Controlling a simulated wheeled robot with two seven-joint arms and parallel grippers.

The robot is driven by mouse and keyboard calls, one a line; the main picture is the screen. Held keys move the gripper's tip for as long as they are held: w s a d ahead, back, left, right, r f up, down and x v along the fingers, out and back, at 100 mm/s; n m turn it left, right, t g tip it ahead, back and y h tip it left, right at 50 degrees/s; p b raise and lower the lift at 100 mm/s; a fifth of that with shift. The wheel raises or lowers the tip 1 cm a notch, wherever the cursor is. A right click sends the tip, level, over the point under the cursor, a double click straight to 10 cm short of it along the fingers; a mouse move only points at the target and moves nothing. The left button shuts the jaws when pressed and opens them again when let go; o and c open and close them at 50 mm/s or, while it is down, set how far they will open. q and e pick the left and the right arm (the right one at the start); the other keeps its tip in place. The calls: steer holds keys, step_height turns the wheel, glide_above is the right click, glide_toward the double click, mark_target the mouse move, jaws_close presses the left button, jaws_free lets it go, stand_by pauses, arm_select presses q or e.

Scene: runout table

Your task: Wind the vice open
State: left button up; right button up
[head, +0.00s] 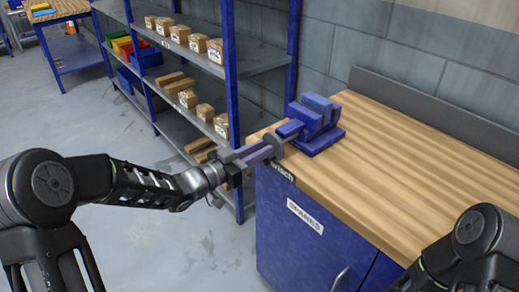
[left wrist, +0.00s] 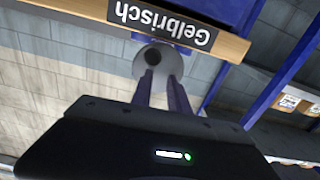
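The blue vice (head: 318,122) sits on the near left corner of the wooden bench. Its round grey wheel (head: 272,146) faces out past the bench edge. In the left wrist view the wheel (left wrist: 158,62) shows as a grey disc with a dark hub. My left gripper (head: 264,150) points at the wheel from the left. Its two fingers (left wrist: 162,80) are apart, with grey showing between them, and their tips are at or just short of the wheel; contact cannot be told. My right gripper is out of view; only part of that arm shows at the lower right.
The wooden bench top (head: 420,150) is otherwise clear, with a blue cabinet (head: 310,245) below. A blue shelf rack (head: 232,70) with several small boxes stands close behind my left arm. The grey floor (head: 180,250) is open in front.

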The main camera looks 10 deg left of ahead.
arm_select(q)
steer(key=o, duration=0.3)
